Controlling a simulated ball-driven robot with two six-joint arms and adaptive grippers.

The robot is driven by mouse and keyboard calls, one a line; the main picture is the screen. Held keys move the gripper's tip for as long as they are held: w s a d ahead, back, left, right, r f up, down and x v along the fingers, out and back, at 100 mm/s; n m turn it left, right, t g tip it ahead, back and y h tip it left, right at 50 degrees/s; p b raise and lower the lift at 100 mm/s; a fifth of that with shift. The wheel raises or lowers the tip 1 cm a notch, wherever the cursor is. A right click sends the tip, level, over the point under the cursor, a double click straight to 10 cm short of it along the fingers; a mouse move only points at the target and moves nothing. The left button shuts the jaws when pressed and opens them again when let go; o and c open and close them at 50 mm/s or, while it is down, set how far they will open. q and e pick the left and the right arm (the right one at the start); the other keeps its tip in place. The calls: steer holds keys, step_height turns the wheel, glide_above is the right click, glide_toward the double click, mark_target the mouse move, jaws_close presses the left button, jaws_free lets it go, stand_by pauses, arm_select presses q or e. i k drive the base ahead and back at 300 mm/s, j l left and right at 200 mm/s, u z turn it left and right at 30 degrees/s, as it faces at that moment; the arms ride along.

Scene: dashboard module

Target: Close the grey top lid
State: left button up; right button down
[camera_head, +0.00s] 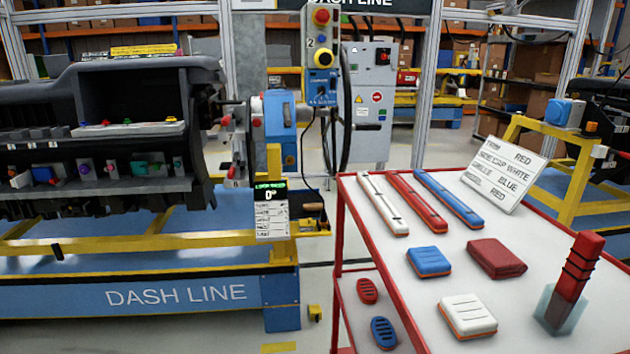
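The dark dashboard module (200,76) sits on a yellow and blue stand at the left. Its upper middle has a deep, dark open compartment (128,92). A pale ledge with small coloured parts (128,129) runs along the bottom of that opening. Several coloured connectors show in the open bays below. The dark grey top panel (140,67) lies above the compartment; I cannot tell whether it is the grey top lid or how far it is open. Neither of my grippers is in view.
A red-framed table (400,270) at the right holds white, red and blue strips, vents, a red folded piece, a sign (502,175) and a red upright tool (578,270). The blue DASH LINE beam (60,300) runs below the module. A narrow floor gap separates stand and table.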

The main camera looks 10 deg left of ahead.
mark_target(56, 65)
steer(key=j+z, duration=0.5)
steer(key=j, duration=0.65)
steer(key=j+z, duration=0.45)
steer(key=j, duration=0.7)
steer(key=j+u, duration=0.25)
steer(key=j, duration=0.25)
steer(key=i+j+u, duration=0.1)
steer(key=j+u, duration=0.15)
steer(key=j, duration=0.25)
